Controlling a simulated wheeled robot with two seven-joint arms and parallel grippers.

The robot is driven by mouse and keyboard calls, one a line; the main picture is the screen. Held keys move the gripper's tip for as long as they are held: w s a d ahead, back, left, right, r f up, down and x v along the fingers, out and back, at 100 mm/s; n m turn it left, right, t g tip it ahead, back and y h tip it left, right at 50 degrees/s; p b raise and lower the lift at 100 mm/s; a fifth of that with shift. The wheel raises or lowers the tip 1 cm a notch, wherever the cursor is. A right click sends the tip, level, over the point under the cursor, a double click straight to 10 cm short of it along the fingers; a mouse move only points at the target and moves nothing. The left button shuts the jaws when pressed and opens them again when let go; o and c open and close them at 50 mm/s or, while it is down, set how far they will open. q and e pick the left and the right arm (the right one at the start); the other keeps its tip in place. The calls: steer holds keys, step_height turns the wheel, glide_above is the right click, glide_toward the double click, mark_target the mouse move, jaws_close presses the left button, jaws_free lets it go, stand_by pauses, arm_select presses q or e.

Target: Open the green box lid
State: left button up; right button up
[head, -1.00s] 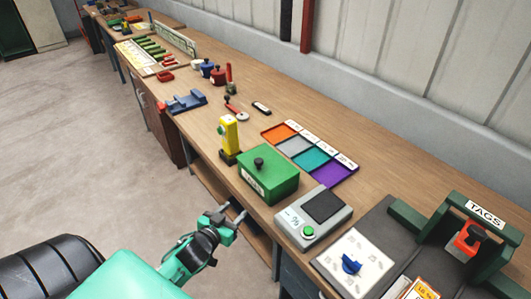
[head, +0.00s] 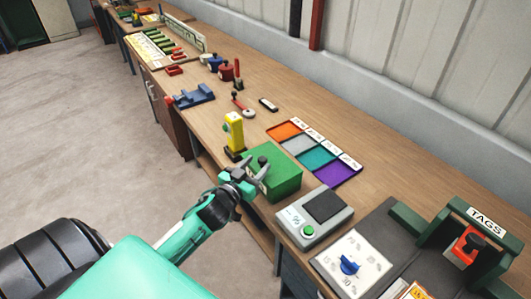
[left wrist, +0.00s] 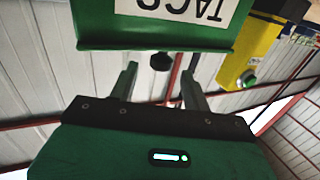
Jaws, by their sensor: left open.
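The green box (head: 285,185) stands on the bench with its lid (head: 283,166) down. A round black knob (head: 263,160) sits on top of the lid. My left gripper (head: 258,171) is open at the near left side of the box, with its fingers reaching toward the knob and partly covering the box front. In the left wrist view, the green box (left wrist: 90,25) shows upside down with a label. The knob (left wrist: 161,61) appears between the two open fingertips (left wrist: 158,75); I cannot tell whether they touch it. My right gripper is not in view.
A yellow device (head: 234,132) stands close behind the box at left. A scale (head: 314,217) with a green button is just to the right. Coloured trays (head: 315,160) lie behind the box. A dark green TAGS stand (head: 480,222) is at far right.

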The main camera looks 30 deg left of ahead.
mark_target(266, 155)
arm_select(q)
steer(key=shift+w+p, duration=0.55)
steer(key=shift+w, duration=2.45)
jaws_close()
